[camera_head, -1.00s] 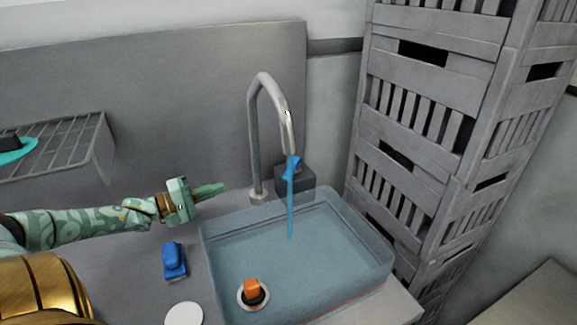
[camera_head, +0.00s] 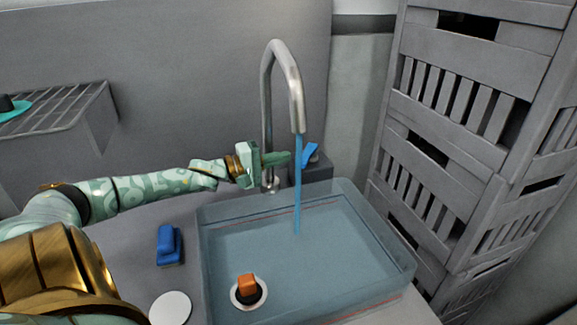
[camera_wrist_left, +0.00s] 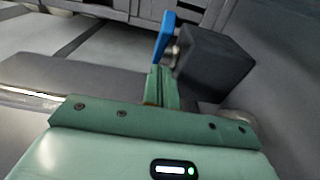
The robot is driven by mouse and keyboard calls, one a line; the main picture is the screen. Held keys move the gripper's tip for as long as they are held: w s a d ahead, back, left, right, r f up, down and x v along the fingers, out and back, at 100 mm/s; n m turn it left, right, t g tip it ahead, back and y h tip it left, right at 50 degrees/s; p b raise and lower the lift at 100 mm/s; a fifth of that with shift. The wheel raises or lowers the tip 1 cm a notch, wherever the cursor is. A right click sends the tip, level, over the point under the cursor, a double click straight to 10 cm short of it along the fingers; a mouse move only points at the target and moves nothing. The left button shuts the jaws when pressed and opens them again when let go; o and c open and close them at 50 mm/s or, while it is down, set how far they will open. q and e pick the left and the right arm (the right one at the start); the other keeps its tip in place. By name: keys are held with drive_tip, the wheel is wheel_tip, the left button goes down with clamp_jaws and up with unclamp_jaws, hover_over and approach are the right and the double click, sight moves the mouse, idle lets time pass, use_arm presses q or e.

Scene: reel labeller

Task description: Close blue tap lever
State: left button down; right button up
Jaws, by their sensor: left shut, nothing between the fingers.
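The blue tap lever (camera_head: 310,154) sits on a dark grey block (camera_head: 318,172) behind the sink, tilted up to the right. The lever also shows upright in the left wrist view (camera_wrist_left: 164,38), beside the dark block (camera_wrist_left: 213,63). A blue stream of water (camera_head: 298,190) runs from the metal tap (camera_head: 297,100) into the sink. My left gripper (camera_head: 288,158) is shut and empty, just left of the lever, by the tap's pipe. In the left wrist view its fingertips (camera_wrist_left: 162,72) appear just below the lever; I cannot tell whether they touch. My right gripper is not in view.
The translucent blue sink (camera_head: 405,262) holds an orange-topped plug (camera_head: 247,285). A blue sponge-like block (camera_head: 169,245) and a white disc (camera_head: 171,308) lie left of it. Stacked grey crates (camera_head: 455,110) stand at right, a wire rack (camera_head: 60,105) at left.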

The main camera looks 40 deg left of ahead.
sight(307, 155)
use_arm(q)
drive_tip(key=shift+w+d+r, duration=0.1)
drive_tip(key=shift+w+d, duration=0.1)
drive_tip(key=shift+d, duration=0.25)
drive_tip(key=shift+w+d+r, duration=0.1)
drive_tip(key=shift+w+d, duration=0.05)
drive_tip(key=shift+d, duration=0.25)
drive_tip(key=shift+s+d+p, duration=0.15)
drive_tip(key=shift+d+p, duration=0.45)
drive_tip(key=shift+p, duration=0.25)
drive_tip(key=shift+f, duration=0.1)
